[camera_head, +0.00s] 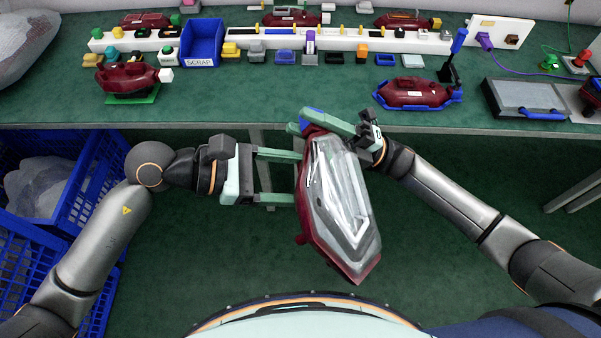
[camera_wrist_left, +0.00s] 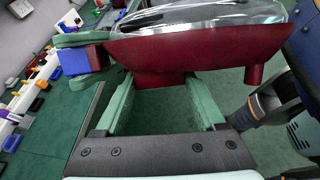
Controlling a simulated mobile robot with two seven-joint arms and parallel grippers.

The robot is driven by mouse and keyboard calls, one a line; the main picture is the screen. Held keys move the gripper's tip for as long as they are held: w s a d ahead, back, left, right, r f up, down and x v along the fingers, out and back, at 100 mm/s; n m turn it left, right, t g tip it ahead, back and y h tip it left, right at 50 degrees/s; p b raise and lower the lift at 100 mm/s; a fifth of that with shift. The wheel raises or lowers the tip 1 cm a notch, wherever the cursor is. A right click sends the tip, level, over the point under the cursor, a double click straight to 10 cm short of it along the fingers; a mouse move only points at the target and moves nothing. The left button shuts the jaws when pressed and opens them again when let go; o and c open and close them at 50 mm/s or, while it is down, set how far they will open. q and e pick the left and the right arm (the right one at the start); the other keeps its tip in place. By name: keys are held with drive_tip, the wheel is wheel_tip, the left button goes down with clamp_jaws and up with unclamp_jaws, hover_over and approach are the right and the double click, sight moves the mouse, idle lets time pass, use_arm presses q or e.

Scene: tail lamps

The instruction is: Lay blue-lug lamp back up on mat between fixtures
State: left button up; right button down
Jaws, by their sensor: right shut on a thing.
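The lamp with a blue lug has a clear lens and dark red housing (camera_head: 338,200). It hangs tilted in front of the bench, lens towards the head camera. My right gripper (camera_head: 310,122) is shut on the blue lug (camera_head: 306,127) at its upper end; the lug also shows in the left wrist view (camera_wrist_left: 75,61). My left gripper (camera_head: 287,178) is open, its fingers reaching the housing's left side. In the left wrist view a dark red boss (camera_wrist_left: 160,79) on the lamp's back sits at the open fingertips. The green bench top (camera_head: 270,98) between the two fixtures is bare.
A green fixture (camera_head: 133,98) holding a red lamp stands at left, a blue fixture (camera_head: 450,97) with another at right. Behind are a blue SCRAP bin (camera_head: 201,45) and white part racks. A grey tray (camera_head: 525,98) lies far right. Blue crates (camera_head: 95,175) stand lower left.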

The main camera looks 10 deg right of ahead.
use_arm(q)
drive_tip(key=shift+w, duration=0.1)
clamp_jaws()
use_arm(e)
drive_tip(key=shift+s, duration=0.1)
drive_tip(key=shift+c, duration=2.3)
unclamp_jaws()
